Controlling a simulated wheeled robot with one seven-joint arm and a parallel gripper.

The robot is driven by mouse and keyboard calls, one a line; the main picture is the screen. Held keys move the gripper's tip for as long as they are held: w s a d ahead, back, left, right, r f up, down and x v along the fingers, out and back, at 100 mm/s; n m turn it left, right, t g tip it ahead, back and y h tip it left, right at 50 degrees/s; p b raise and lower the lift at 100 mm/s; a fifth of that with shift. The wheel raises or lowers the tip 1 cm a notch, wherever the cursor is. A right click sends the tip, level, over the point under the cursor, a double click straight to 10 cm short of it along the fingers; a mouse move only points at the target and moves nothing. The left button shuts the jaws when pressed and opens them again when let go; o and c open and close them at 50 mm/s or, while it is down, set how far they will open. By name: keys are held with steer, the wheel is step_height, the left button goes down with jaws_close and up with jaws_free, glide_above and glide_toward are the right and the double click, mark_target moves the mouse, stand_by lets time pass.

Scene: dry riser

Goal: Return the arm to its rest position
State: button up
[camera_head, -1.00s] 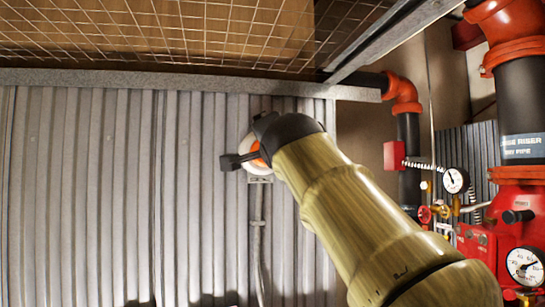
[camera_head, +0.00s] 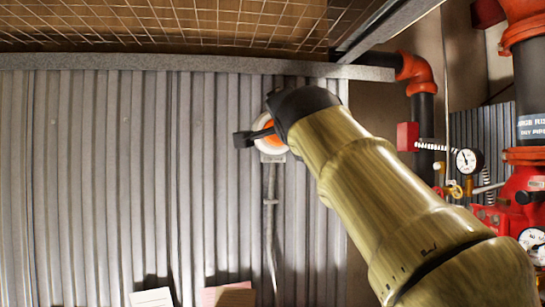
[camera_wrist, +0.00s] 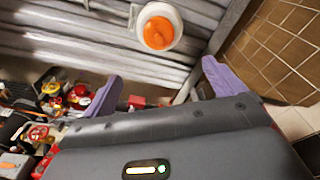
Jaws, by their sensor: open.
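My arm (camera_head: 390,200) reaches up from the lower right in the head view, with its dark wrist end in front of the corrugated metal wall. Part of my gripper (camera_head: 244,139) shows as a dark piece left of the wrist. In the wrist view my gripper (camera_wrist: 150,88) has its two purple fingers spread wide, with nothing held between them. A round white fixture with an orange centre (camera_wrist: 158,32) sits on the wall beyond the fingers. In the head view the fixture (camera_head: 270,148) is partly hidden behind my wrist.
Red and black riser pipes (camera_head: 535,80) with gauges (camera_head: 467,161) stand at the right. Wire mesh (camera_head: 180,30) runs above a metal beam (camera_head: 190,63). A conduit (camera_head: 270,220) drops below the fixture. Papers (camera_head: 152,298) show at the bottom edge. The wall's left side is clear.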

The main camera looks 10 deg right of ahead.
steer(key=w+f+n+g+y+b, duration=0.1)
steer(key=w+f+n+g+b, duration=0.2)
steer(key=f, duration=1.7)
steer(key=w+f+n+g+b, duration=0.1)
steer(key=f+n+g+b, duration=0.3)
steer(key=f, duration=1.7)
steer(key=s+f+n+g+b, duration=0.1)
steer(key=s+f+n+g, duration=0.1)
steer(key=s+f, duration=0.5)
steer(key=s+f+n+g+b, duration=0.1)
steer(key=s+f+g, duration=0.3)
steer(key=f, duration=1.2)
steer(key=s+d+f+n+g+y+b, duration=0.1)
steer(key=s+f+n+g, duration=0.2)
steer(key=s+f, duration=0.7)
steer(key=shift+s+f+b, duration=0.35)
steer(key=shift+f, duration=0.55)
